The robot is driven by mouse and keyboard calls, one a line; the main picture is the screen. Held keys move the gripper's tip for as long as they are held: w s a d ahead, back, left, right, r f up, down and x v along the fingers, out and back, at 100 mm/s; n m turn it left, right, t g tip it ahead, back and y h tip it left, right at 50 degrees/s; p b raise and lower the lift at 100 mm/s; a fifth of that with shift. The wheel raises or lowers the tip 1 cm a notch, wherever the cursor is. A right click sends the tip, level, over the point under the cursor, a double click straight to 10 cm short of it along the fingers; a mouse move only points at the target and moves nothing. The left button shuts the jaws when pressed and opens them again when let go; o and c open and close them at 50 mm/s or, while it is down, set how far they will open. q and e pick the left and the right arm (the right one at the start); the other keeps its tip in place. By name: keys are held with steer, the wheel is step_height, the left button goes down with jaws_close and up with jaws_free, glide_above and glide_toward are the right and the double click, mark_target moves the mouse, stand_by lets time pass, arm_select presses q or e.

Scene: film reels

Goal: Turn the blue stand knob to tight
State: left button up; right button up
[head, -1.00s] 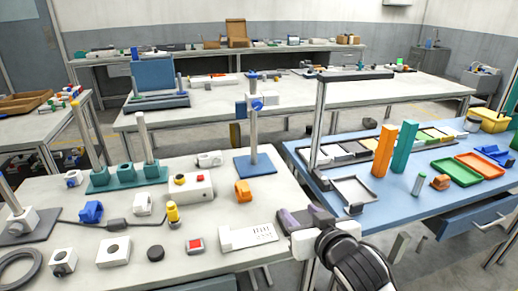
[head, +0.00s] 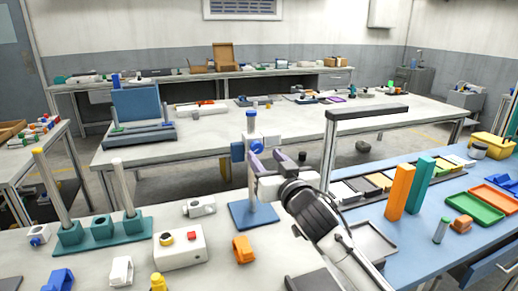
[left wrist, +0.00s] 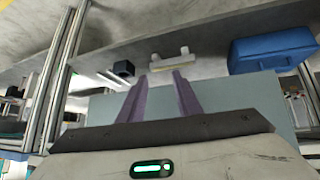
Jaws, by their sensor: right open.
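The stand has a blue square base (head: 240,216), a grey upright post and a blue cap (head: 250,114) on top.
A tall black-topped frame (head: 366,112) stands right of my right arm, beside orange (head: 401,187) and teal (head: 420,184) blocks. A white box with buttons (head: 180,246) and an orange part (head: 243,249) lie on the near bench. A teal rack (head: 103,231) is at left.

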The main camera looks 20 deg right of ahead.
mark_target(258, 149)
steer(key=w, duration=0.4)
steer(key=shift+w+a, duration=0.1)
steer(key=shift+w, duration=0.35)
steer(key=shift+w+f, duration=0.1)
steer(key=c, duration=1.1)
arm_select(q)
steer(key=shift+w+r, duration=0.35)
arm_select(e)
steer(key=shift+o, duration=0.2)
